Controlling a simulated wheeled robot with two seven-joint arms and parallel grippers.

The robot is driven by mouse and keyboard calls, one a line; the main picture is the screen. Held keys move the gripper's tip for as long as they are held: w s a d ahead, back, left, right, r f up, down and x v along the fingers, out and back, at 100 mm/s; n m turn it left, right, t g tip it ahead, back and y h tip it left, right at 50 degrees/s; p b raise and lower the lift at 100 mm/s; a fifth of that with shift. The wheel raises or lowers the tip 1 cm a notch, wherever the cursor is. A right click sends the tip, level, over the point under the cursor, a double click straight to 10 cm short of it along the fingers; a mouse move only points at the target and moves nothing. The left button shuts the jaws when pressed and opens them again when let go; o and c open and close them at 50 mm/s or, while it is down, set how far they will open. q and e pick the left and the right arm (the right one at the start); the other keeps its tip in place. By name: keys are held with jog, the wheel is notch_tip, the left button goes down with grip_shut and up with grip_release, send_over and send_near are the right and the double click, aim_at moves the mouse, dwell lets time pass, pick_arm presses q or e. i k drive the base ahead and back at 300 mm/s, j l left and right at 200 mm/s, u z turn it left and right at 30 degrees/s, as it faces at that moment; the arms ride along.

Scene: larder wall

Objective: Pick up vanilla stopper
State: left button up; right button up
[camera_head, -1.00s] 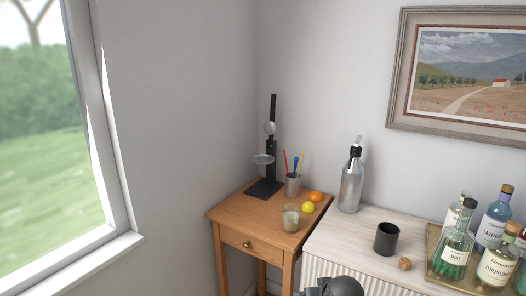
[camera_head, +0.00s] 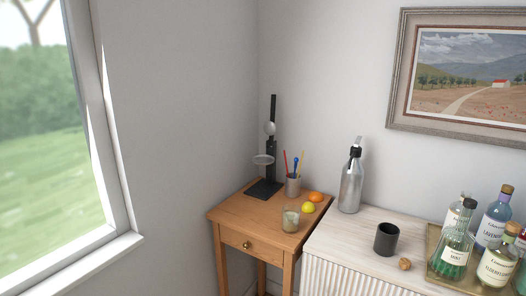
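A small round cork stopper (camera_head: 404,264) lies loose on the white cabinet top, between the black cup and the tray of bottles. No label on it shows which bottle it belongs to. On the tray, the bottles include a green mint bottle (camera_head: 455,255), a lavender bottle (camera_head: 492,226) and an elderflower bottle (camera_head: 494,268). A bottle (camera_head: 452,217) behind the mint one is partly hidden, and its label cannot be read. Neither of my grippers is in view.
A black cup (camera_head: 386,239) stands left of the stopper. A soda siphon (camera_head: 351,185) stands at the back of the cabinet (camera_head: 340,240). The tray (camera_head: 434,236) edges the right side. A wooden side table (camera_head: 235,213) holds a glass, fruit and a pen cup.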

aim_at(405, 264)
jog(key=z, duration=1.3)
